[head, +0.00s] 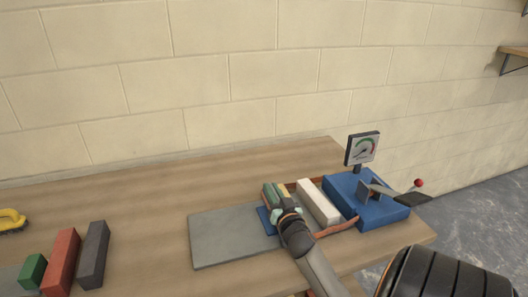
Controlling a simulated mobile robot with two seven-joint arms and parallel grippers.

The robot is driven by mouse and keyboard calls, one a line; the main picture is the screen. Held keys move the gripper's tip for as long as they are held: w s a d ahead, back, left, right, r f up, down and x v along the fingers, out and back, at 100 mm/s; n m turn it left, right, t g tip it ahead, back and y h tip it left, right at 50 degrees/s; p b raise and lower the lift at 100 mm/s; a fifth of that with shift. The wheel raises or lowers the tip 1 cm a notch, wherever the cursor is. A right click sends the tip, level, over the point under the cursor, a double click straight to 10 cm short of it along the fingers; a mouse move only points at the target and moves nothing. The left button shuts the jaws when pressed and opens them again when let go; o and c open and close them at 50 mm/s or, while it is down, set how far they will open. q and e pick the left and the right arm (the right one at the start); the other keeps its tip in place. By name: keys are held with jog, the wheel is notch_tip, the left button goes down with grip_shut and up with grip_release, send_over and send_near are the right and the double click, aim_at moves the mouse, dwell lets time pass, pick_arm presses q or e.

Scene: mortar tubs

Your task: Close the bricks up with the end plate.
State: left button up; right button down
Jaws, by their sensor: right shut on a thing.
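A blue upright plate (266,221), which looks like the end plate, stands at the left end of a short row of bricks. The bricks (270,194) show green and yellow edges just right of the plate. My right gripper (282,212) is shut at the near end of the plate and covers part of it and of the bricks. A white block (318,203) lies right of the bricks, inside reddish-brown rails (335,229). The gripper hides whether plate and bricks touch. My left gripper is out of view.
A blue press body (345,192) with a gauge (362,148) and a red-knobbed lever (419,183) stands at the right. A grey mat (222,240) lies left of the bricks. Green (32,271), red (61,262) and dark grey (93,255) blocks and a yellow-handled brush (12,220) lie far left.

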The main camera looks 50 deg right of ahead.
jog(key=shift+r, duration=0.15)
jog(key=c, duration=0.8)
grip_release()
jog(key=shift+c, duration=0.2)
jog(key=shift+a, duration=0.1)
